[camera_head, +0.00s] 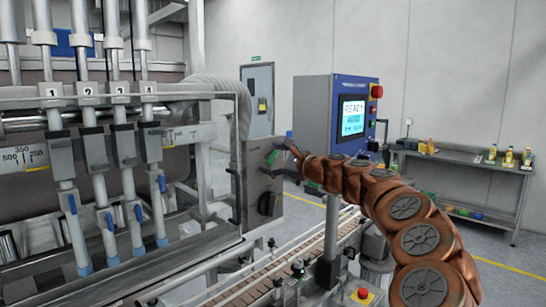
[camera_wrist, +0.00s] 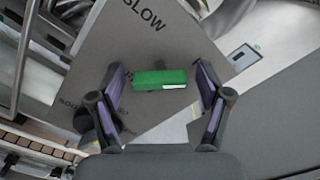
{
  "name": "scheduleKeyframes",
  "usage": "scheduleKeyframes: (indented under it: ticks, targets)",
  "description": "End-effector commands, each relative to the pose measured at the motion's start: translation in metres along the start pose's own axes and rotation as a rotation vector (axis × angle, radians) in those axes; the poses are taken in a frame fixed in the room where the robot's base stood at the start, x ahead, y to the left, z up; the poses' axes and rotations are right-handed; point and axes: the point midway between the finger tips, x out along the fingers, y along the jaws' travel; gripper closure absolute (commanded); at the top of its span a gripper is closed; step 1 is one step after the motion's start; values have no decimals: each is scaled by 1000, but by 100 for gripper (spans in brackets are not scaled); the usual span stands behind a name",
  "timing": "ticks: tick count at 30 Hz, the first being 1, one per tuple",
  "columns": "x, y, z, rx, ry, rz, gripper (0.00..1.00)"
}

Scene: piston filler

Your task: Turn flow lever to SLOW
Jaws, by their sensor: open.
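The flow lever has a green handle (camera_wrist: 160,78), which lies between my gripper's two fingers in the wrist view, with a gap on each side. It is mounted on a grey panel (camera_wrist: 175,35) with the word SLOW printed above the handle. A second label beside the handle is mostly hidden. In the head view the green handle (camera_head: 272,157) shows on the grey control box (camera_head: 262,190), just left of my gripper (camera_head: 289,149). My gripper (camera_wrist: 161,95) is open, its fingers on either side of the handle.
A black rotary knob (camera_head: 267,204) sits lower on the box. The conveyor (camera_head: 265,270) runs below. A blue cabinet with a screen (camera_head: 353,116) stands behind my arm. The filler nozzles (camera_head: 120,190) are at left. A table with bottles (camera_head: 460,163) is at right.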

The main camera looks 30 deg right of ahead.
Motion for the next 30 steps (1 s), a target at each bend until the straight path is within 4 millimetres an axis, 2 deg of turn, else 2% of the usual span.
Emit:
scheduleKeyframes:
  ticks: [8, 26, 30]
  targets:
    - [2, 0, 0, -1, 0, 0, 23]
    - [2, 0, 0, -1, 1, 0, 83]
    - [2, 0, -1, -6, 1, 0, 84]
